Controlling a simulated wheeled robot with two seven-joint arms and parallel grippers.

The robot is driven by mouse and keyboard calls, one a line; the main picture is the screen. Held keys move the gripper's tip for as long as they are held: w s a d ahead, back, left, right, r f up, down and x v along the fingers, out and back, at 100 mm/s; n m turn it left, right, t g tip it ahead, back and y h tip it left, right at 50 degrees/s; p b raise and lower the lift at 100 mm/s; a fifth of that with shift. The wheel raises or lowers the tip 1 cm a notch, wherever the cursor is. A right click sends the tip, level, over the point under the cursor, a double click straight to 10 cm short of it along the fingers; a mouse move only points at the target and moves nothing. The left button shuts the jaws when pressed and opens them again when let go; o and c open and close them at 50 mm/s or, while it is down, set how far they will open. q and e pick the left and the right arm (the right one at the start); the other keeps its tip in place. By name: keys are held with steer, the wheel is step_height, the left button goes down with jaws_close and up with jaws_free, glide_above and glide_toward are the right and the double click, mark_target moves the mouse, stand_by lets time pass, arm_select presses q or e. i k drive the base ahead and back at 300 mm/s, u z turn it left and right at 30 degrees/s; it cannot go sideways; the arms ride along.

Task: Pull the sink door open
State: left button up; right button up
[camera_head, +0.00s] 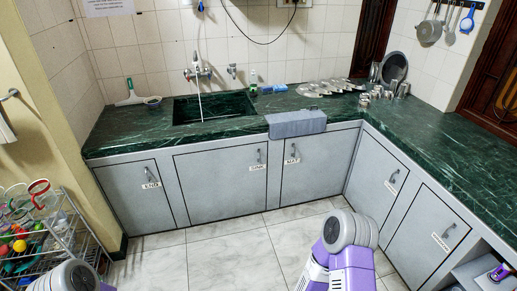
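The sink door (218,188) is a grey cabinet panel below the green marble counter, under the sink basin (214,108). It looks shut, flush with the doors beside it. Its metal handle (259,156) is near the upper right corner, above a white label (257,168) that reads SINK. Only rounded grey and purple parts of my arms show, at the lower left corner and at the bottom right of centre. Neither gripper shows, and nothing of mine touches the sink door.
Shut doors stand left (136,197) and right (311,167) of it. A grey box-like object (296,123) overhangs the counter edge at upper right. A wire rack (62,235) stands at lower left. The tiled floor (225,250) before the doors is clear.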

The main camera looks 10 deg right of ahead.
mark_target(227, 182)
steer(key=i, duration=2.55)
steer(key=z, duration=0.1)
